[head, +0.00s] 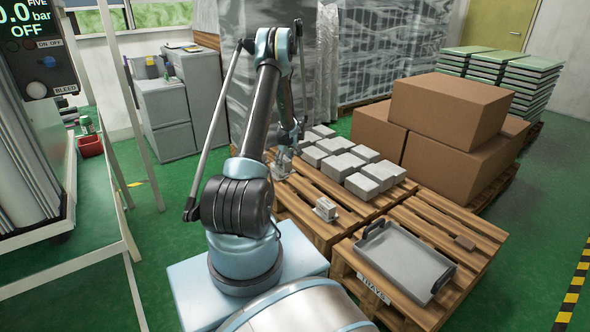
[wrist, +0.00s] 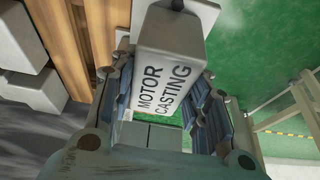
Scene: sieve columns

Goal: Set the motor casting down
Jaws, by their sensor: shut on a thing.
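The motor casting (wrist: 168,55) is a pale grey block with its name in black on the side facing the wrist camera. My gripper (wrist: 165,95) is shut on it, with a blue-padded finger on either side. A paler flat piece shows behind its far end. In the head view my gripper (head: 283,163) hangs at the far left edge of the wooden pallet (head: 300,197) that bears grey blocks. The casting is hard to make out there. Whether its underside touches anything cannot be told.
Several grey blocks (head: 368,178) stand on that pallet, and a small labelled block (head: 326,208) sits near its front. A grey tray (head: 405,260) lies on the front pallet. Brown cartons (head: 445,108) are stacked behind. Green floor (wrist: 270,45) is open beside the casting.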

